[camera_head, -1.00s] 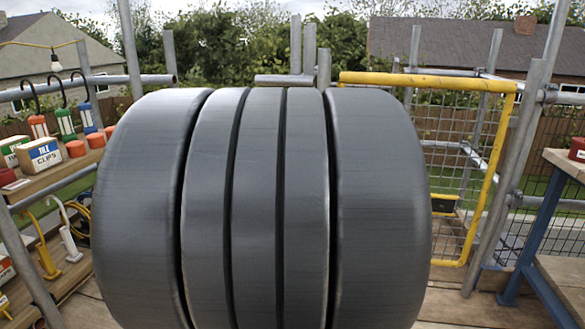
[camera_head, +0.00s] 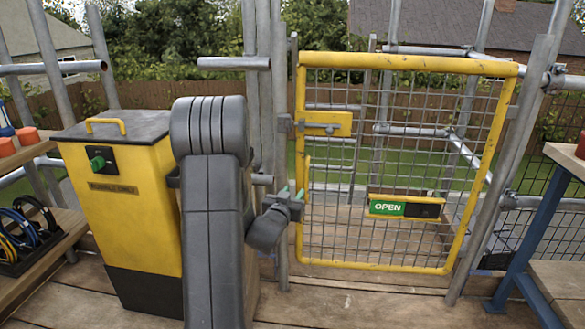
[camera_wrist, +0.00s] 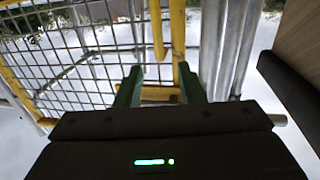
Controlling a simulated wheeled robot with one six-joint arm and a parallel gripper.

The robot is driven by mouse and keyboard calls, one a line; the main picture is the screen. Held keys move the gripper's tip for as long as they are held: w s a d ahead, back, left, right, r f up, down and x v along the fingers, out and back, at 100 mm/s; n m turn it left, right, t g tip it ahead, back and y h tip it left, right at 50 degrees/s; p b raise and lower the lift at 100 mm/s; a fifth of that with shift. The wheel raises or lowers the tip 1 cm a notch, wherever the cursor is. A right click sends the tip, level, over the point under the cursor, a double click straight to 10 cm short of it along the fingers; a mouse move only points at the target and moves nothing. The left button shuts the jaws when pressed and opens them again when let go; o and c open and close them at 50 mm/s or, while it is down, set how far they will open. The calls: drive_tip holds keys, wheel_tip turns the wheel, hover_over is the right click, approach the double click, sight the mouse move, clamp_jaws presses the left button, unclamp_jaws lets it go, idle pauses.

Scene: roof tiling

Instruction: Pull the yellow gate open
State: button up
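The yellow gate (camera_head: 410,64) stands at the right of the head view, a yellow tube frame with grey mesh. Its left side meets the scaffold posts and looks shut. A yellow latch plate with a grey bolt (camera_head: 325,123) sits high on that side. Below it is an upright yellow handle (camera_head: 307,178). My gripper (camera_head: 292,193) is beside the handle at the gate's left edge. In the wrist view, my gripper (camera_wrist: 160,88) has its two green fingers apart. A yellow bar (camera_wrist: 158,30) shows ahead of the gap; I cannot tell whether it lies between the fingers.
A green and black sign reading OPEN (camera_head: 404,207) hangs on the mesh. A yellow bin with a dark lid (camera_head: 118,215) stands left of my arm. Scaffold posts (camera_head: 265,60) rise beside the gate. A workbench (camera_head: 560,160) is at the right. The boards before the gate look clear.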

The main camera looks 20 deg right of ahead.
sight(306, 173)
drive_tip(key=b+x, duration=0.2)
drive_tip(key=x, duration=1.2)
drive_tip(key=shift+d+r, duration=0.1)
drive_tip(key=shift+r, duration=0.1)
clamp_jaws()
